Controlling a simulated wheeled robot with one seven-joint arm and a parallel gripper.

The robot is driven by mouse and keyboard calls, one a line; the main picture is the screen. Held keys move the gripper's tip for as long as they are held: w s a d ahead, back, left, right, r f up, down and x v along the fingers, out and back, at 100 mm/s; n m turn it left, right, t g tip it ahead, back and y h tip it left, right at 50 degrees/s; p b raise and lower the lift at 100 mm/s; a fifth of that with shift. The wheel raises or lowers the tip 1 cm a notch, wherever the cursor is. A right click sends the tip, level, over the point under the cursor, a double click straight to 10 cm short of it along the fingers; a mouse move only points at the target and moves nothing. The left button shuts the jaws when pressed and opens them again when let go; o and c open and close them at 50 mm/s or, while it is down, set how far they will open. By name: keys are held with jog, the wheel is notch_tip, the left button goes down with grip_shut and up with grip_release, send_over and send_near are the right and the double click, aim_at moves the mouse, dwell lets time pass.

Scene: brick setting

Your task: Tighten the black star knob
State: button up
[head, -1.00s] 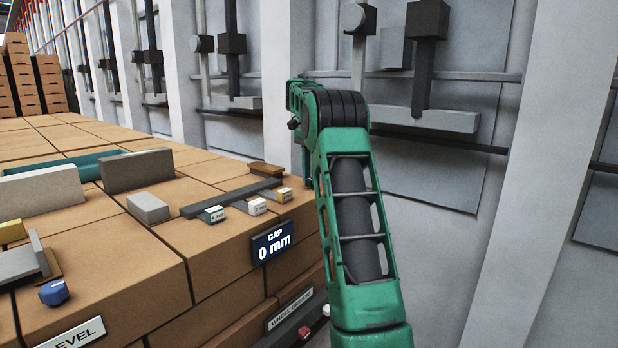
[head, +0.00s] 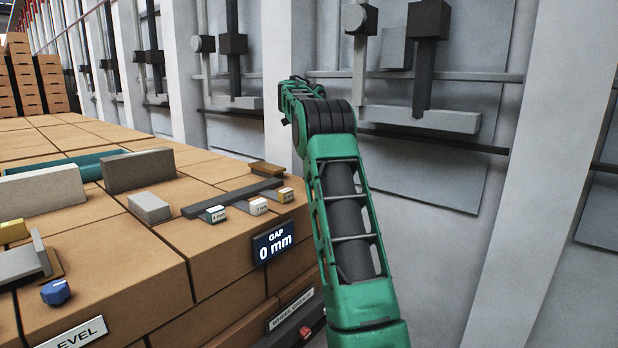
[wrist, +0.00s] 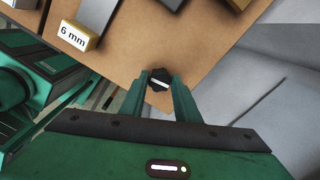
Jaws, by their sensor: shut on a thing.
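The black star knob (wrist: 157,79) shows in the wrist view at the edge of the brown brick stack. It has a lobed rim and a white bar mark across its face, tilted a little. My gripper (wrist: 158,88) has its two green fingers on either side of the knob and is shut on it. In the head view my green arm stands upright in the middle. The knob and my fingertips are hidden there behind the arm.
A "GAP 0 mm" display (head: 273,242) is on the side of the brick stack. A yellow-edged block marked 6 mm (wrist: 75,36) lies near the knob. A blue knob (head: 55,292) is at front left. Grey wall panels stand right of my arm.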

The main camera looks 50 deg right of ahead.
jog(key=shift+w+r+m, duration=0.1)
jog(key=shift+m, duration=0.7)
jog(key=shift+d, duration=0.1)
jog(key=o, duration=1)
jog(key=shift+o, duration=0.2)
notch_tip(320, 180, up, 11)
jog(key=shift+f, duration=0.2)
